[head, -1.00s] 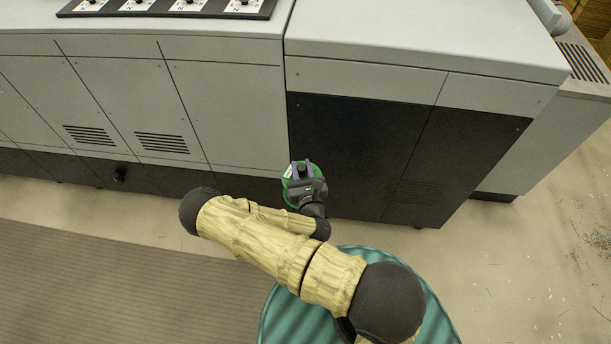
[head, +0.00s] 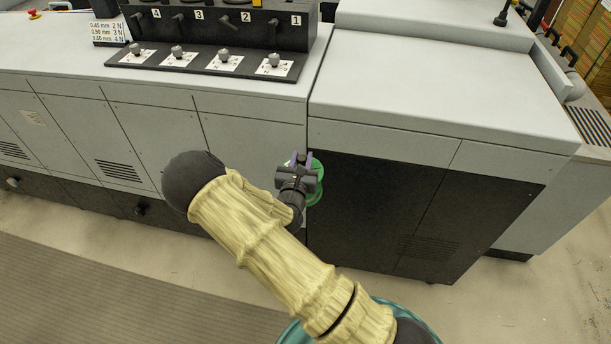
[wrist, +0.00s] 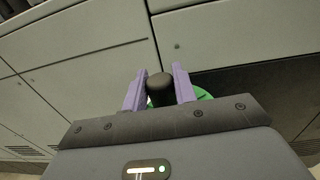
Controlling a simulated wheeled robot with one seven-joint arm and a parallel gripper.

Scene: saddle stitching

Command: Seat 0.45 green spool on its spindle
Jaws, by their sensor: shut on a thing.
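The green spool (head: 317,181) is in my gripper (head: 301,160) in the head view, in front of the machine's cabinet and below its top edge. In the wrist view the two purple fingers of my gripper (wrist: 159,86) stand on either side of a dark round post (wrist: 160,88), with green spool rim (wrist: 204,94) showing behind and below. Most of the spool is hidden by the gripper. The numbered station block (head: 215,25) is at the top of the head view, with spindles labelled 4, 3, 2 and 1 from left to right.
A row of knobs on white dials (head: 226,63) sits on a black strip in front of the block. A label (head: 108,32) at the left reads 0.45 mm 2 N, with further lines. The grey top at right (head: 430,80) is mostly clear. A striped mat (head: 90,290) lies on the floor.

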